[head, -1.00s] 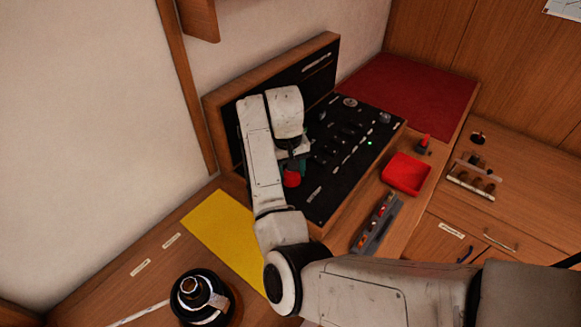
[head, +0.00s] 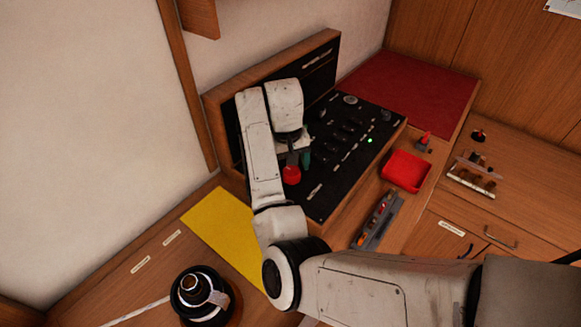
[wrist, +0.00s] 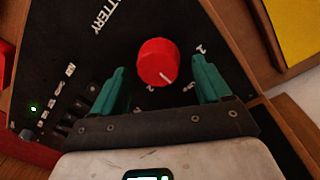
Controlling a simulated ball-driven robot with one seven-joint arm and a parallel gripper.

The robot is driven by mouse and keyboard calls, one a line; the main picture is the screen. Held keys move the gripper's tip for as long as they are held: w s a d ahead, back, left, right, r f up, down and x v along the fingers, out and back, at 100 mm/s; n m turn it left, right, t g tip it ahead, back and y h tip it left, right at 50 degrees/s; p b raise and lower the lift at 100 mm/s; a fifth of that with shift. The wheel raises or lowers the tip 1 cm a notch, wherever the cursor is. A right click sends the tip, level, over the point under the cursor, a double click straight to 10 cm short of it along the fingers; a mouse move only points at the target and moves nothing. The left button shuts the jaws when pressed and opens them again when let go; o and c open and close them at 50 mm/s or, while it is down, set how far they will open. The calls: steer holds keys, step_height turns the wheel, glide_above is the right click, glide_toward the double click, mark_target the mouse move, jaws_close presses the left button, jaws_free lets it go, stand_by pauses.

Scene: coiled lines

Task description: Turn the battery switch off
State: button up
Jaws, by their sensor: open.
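The battery switch is a red round knob (head: 291,174) on the black panel (head: 325,200), near its left end. In the wrist view the red knob (wrist: 158,62) has a pale pointer line at its lower right, and part of the word BATTERY is printed to its upper left. My gripper (wrist: 160,85) is open, with one green finger on each side of the knob and clear gaps to it. In the head view my gripper (head: 294,160) is just above the knob and partly hidden by my arm.
Small black switches and a green light (head: 370,140) are on the panel. A red tray (head: 406,171), a grey rack (head: 378,222), a yellow mat (head: 222,230) and a black round object with coiled line (head: 200,296) lie around it. A wooden frame (head: 270,68) stands behind.

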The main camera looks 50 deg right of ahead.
step_height(320, 180, up, 10)
steer(key=p, duration=0.2)
steer(key=shift+w+a+p, duration=0.15)
steer(key=shift+a+p, duration=0.1)
steer(key=shift+p, duration=0.05)
steer(key=shift+f, duration=0.15)
